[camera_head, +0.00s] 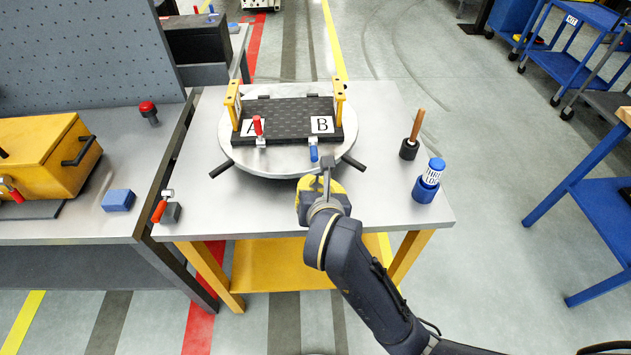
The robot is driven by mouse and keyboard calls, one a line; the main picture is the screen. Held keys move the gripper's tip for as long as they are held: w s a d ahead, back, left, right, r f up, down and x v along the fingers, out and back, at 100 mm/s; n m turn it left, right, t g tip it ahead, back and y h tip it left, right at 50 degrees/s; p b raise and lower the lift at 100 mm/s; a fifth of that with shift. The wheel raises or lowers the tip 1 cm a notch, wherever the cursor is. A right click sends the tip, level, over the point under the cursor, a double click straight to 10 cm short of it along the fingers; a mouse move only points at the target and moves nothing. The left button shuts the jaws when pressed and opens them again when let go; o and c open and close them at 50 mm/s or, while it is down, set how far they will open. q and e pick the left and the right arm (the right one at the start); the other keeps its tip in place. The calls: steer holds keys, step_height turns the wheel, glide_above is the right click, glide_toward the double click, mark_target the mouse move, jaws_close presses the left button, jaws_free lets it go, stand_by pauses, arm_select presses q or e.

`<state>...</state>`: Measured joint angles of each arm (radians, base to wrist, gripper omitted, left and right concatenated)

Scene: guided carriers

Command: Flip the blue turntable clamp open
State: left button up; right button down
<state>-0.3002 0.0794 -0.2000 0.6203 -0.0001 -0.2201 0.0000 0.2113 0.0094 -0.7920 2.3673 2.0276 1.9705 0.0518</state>
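The blue clamp (313,152) is at the front edge of the round turntable (240,157), just below the label B. Its blue handle points down toward the front, and its metal part sits above the handle. My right gripper (327,162) is just to the right of and in front of the blue clamp, at the turntable's front rim. I see it edge-on, so its finger gap is hidden, and I cannot tell whether it touches the clamp. My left gripper is not in view.
A red clamp (257,126) stands upright by label A. Yellow posts (233,104) flank the dark fixture plate (285,117). A wooden-handled tool (417,127) and a blue-capped container (429,181) stand to the right. The table's (380,205) front right is clear.

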mark_target(311, 169)
steer(key=shift+x, duration=4.25)
steer(key=shift+a+r, duration=0.1)
steer(key=shift+r, duration=0.1)
steer(key=shift+r+g, duration=0.15)
steer(key=shift+g, duration=0.25)
